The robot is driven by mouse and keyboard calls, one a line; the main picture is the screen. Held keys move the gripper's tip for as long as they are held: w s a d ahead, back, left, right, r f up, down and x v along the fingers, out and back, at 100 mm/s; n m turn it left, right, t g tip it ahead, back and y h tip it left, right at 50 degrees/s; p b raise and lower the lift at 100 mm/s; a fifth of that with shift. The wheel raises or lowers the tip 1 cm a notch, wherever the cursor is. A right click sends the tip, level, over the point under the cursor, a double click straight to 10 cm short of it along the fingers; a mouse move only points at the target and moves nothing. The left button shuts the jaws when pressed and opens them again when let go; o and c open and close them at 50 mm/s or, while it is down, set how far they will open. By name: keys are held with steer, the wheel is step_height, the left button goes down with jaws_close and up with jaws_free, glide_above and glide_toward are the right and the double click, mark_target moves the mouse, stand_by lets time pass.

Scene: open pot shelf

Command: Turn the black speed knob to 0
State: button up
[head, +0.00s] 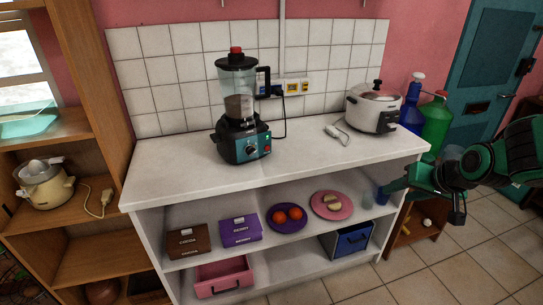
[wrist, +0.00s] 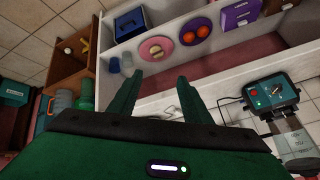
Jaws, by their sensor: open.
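The blender (head: 237,100) stands upright on the white counter, with a teal front panel on its black base. The black speed knob (head: 250,150) is a small dark spot on that panel, too small here to read its setting. In the wrist view the blender appears tilted at the right, with the knob (wrist: 277,91) beside a red light. My gripper (head: 422,204) is dark green, open and empty. It hangs in the air off the counter's right end, well apart from the blender. Its two fingers also show in the wrist view (wrist: 157,84).
A white rice cooker (head: 374,110) stands at the counter's right end, with a white plug (head: 335,131) beside it. Blue and green bottles (head: 436,122) stand beyond that end. Shelves below hold boxes and plates (head: 289,229). The counter middle (head: 300,150) is clear.

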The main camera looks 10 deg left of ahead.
steer(key=w+a+t+y, duration=0.1)
steer(key=w+a+y, duration=0.3)
steer(key=a, duration=0.7)
steer(key=m+t+y, duration=0.3)
steer(key=t+y, duration=0.2)
glide_toward(251, 152)
steer(key=x, duration=0.8)
steer(key=shift+w+f, duration=0.25)
steer(key=shift+w, duration=0.25)
steer(key=c, duration=1)
steer(key=shift+c, duration=0.2)
